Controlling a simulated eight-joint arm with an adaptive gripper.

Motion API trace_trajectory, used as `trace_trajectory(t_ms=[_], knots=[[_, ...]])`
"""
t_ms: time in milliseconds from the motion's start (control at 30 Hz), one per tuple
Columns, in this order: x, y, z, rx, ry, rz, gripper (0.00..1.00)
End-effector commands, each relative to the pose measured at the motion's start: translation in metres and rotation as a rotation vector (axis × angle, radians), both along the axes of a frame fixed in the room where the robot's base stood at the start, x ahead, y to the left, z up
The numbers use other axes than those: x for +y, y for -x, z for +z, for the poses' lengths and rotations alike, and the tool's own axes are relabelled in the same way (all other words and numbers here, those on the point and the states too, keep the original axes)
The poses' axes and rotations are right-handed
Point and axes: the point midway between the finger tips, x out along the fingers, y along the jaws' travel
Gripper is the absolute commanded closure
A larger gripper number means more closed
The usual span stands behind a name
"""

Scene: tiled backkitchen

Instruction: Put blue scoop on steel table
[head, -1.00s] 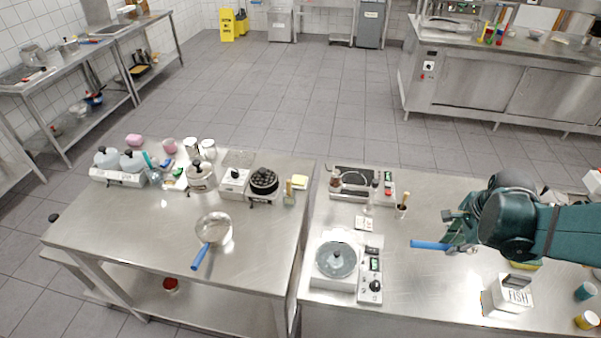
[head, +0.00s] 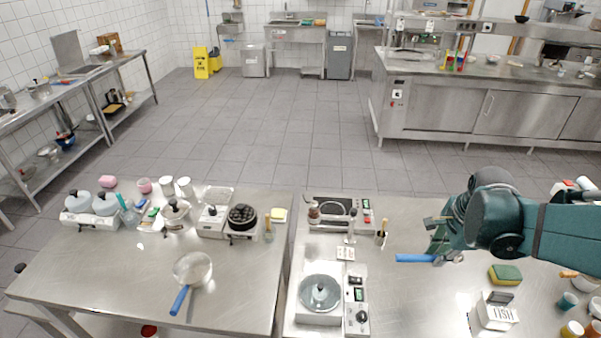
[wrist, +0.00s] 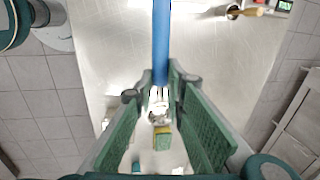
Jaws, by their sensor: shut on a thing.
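My gripper (head: 440,254) is shut on the blue scoop (head: 415,258) above the right steel table (head: 400,300). The scoop's blue handle sticks out to the left in the head view. In the wrist view my gripper's green fingers (wrist: 160,88) close around the scoop, and its blue handle (wrist: 160,45) points up the picture. A shiny metal part shows between the fingers; the rest of the scoop is partly hidden. The left steel table (head: 120,275) stands across a narrow gap.
The right table holds a scale-like device (head: 319,297), a hot plate (head: 337,208), a sponge (head: 506,274), a FISH box (head: 495,312) and jars. A blue-handled pan (head: 192,268) lies on the left table, with bare steel around it. Containers line its back edge.

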Motion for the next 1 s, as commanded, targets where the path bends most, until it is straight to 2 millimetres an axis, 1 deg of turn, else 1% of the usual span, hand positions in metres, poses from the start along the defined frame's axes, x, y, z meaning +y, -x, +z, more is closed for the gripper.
trace_trajectory(t_ms=[267, 467, 767, 1000], knots=[[0.023, -0.023, 0.005, 0.000, 0.001, 0.061, 0.99], [0.050, -0.047, 0.010, 0.000, 0.001, 0.128, 0.99], [0.110, -0.090, 0.018, 0.001, 0.002, 0.261, 0.99], [0.166, -0.119, 0.023, 0.001, 0.002, 0.369, 0.99]])
